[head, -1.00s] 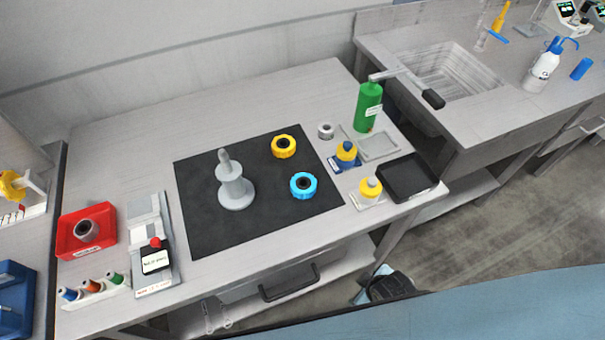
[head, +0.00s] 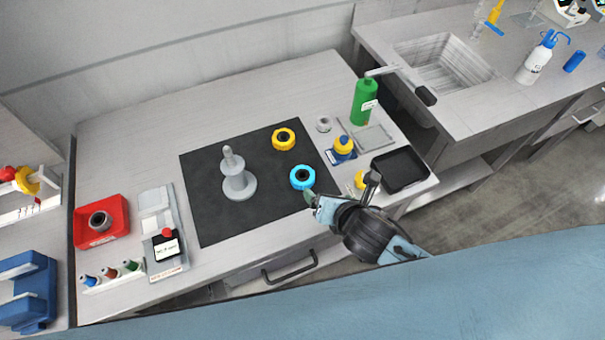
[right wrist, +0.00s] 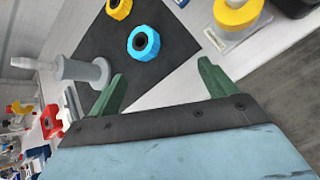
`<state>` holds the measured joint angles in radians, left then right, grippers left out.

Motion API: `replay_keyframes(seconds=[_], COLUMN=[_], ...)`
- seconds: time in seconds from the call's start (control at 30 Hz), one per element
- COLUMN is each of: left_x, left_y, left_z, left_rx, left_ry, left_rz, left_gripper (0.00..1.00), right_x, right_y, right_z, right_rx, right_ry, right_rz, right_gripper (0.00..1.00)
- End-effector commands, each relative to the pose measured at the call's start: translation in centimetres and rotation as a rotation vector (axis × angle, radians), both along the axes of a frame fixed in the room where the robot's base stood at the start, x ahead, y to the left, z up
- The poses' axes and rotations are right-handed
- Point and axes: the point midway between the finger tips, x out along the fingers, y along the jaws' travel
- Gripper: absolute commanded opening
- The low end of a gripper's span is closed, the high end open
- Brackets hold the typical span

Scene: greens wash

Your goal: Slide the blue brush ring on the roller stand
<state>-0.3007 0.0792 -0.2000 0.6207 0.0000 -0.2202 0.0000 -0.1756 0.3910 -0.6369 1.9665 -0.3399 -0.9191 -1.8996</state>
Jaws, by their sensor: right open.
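The blue brush ring (head: 303,177) lies flat on the black mat (head: 215,220), near its right edge. The grey roller stand (head: 238,178) stands upright on the mat to the left of the ring, its post bare. My right gripper (head: 323,197) is just in front of and to the right of the ring, apart from it. In the right wrist view its green fingers (right wrist: 160,88) are spread and empty, with the blue ring (right wrist: 143,43) beyond them. The roller stand (right wrist: 85,70) shows at left there. My left gripper is not in view.
A yellow ring (head: 284,139) lies on the mat behind the blue one. A red bin (head: 101,221) is at left.

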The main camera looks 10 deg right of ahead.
Motion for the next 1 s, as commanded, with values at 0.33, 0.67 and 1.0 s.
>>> replay_keyframes(seconds=[0.33,0.67,1.0], left_x=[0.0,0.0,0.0], left_y=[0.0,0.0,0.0], left_z=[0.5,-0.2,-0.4], left_rx=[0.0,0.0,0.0], left_ry=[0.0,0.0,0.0], left_rz=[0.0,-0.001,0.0], left_gripper=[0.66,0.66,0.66], right_x=[1.4,5.7,7.7], right_y=[1.6,2.5,2.9], right_z=[1.2,-2.1,-3.7], right_rx=[-0.346,-0.349,-0.347], right_ry=[-0.143,-0.145,-0.144], right_rz=[0.364,0.367,0.367], right_gripper=[0.84,0.84,0.84])
